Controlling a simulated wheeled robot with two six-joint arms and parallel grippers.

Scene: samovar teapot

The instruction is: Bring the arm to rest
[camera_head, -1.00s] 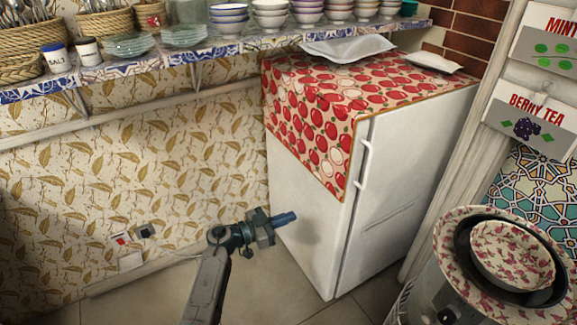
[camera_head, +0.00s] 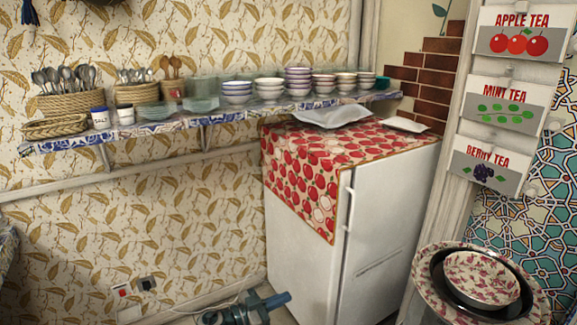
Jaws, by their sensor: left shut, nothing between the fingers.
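My left gripper (camera_head: 279,300) shows at the bottom edge of the head view, in front of the lower part of the white fridge. Its blue fingertips are together and hold nothing. It points to the right, and most of its arm is cut off below the picture. My right gripper is out of view.
The white fridge (camera_head: 388,230) has an apple-print cloth (camera_head: 305,170) on top. A tiled shelf (camera_head: 190,122) with bowls, plates and baskets runs along the wall. A patterned bowl (camera_head: 482,278) sits at the lower right. The space before the left wall looks clear.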

